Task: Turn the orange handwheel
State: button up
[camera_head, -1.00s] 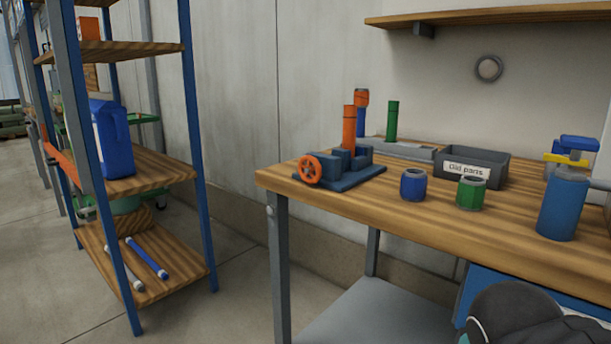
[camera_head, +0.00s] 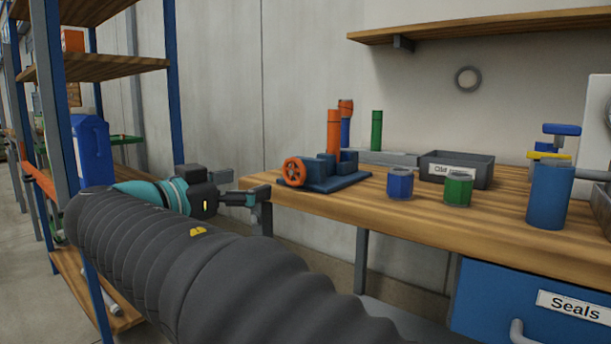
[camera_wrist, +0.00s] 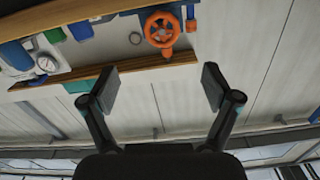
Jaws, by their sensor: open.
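The orange handwheel (camera_head: 293,172) is mounted on the left end of a dark blue valve assembly (camera_head: 335,183) at the left end of the workbench (camera_head: 400,218). It faces left and toward the camera. My gripper (camera_head: 243,185) is open and empty, to the left of the wheel and apart from it, just off the bench's left end. In the wrist view the handwheel (camera_wrist: 161,30) shows whole at the top, above and beyond the two spread fingers of my gripper (camera_wrist: 160,88). Nothing lies between the fingers.
An orange upright pipe (camera_head: 334,132) stands behind the wheel. A blue jar (camera_head: 400,184), a green jar (camera_head: 458,189) and a grey bin (camera_head: 456,171) are farther right on the bench. A shelf rack (camera_head: 110,66) with a blue jug (camera_head: 93,150) stands left of my arm.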

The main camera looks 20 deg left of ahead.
aim_at(293, 169)
jog(key=x, duration=1.3)
jog(key=shift+w+r+p, duration=0.25)
jog(key=shift+p, duration=0.15)
jog(key=c, duration=1.2)
